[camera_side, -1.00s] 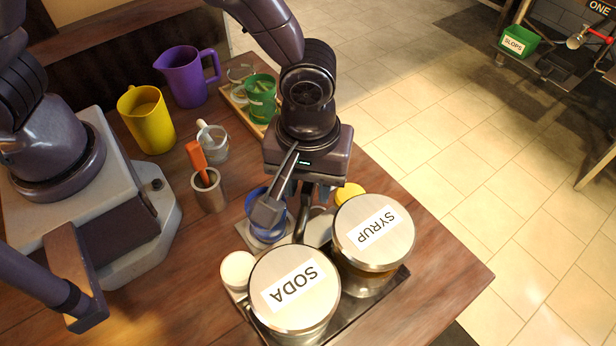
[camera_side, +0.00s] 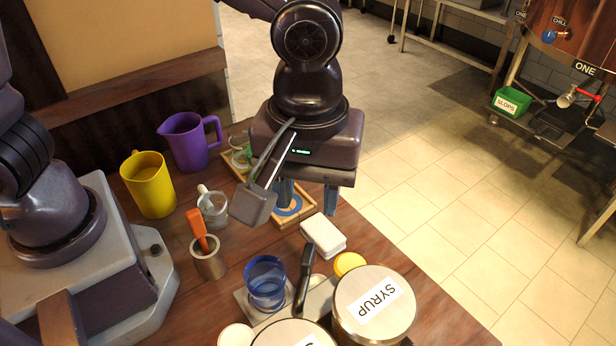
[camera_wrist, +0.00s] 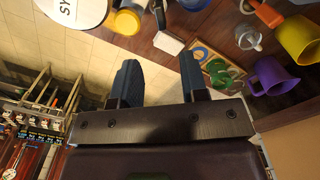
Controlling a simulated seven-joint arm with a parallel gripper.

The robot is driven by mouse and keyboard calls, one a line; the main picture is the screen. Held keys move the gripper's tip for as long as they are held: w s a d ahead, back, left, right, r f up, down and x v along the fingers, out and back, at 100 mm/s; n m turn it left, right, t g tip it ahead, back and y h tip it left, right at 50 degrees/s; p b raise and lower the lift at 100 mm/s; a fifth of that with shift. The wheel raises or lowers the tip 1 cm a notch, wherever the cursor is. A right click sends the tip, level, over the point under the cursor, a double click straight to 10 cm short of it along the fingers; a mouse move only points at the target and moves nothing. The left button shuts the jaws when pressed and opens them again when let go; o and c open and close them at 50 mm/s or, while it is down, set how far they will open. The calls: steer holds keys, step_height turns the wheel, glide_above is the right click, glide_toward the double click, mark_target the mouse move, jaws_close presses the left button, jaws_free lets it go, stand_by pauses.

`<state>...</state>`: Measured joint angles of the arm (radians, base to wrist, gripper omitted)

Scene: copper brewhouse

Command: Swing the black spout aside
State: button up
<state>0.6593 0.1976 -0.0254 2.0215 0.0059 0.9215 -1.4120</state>
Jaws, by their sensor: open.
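The black spout (camera_side: 303,284) stands between the blue cup (camera_side: 266,287) and the canister marked SYRUP (camera_side: 372,305). It also shows at the top of the wrist view (camera_wrist: 159,14). My gripper (camera_side: 307,200) is open and empty, pointing down. In the side view it is behind the spout, apart from it, over the area near the wooden tray (camera_side: 305,212). Both fingers show in the wrist view (camera_wrist: 160,65), with no object between them. The spout's lower end is hard to make out.
A white block (camera_side: 323,238) lies between my gripper and the spout. A yellow lid (camera_side: 349,263) is beside the SYRUP canister. A metal pot with an orange-handled tool (camera_side: 207,260), a glass mug (camera_side: 212,207), a yellow jug (camera_side: 148,185) and a purple jug (camera_side: 188,140) stand left.

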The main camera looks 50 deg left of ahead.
mark_target(309, 254)
steer(key=shift+r, duration=0.7)
steer(key=o, duration=0.3)
steer(key=shift+o, duration=0.9)
steer(key=shift+w+m, duration=0.1)
steer(key=shift+m, duration=0.2)
step_height(309, 254, down, 13)
steer(key=m, duration=1.7)
steer(key=shift+d, duration=0.1)
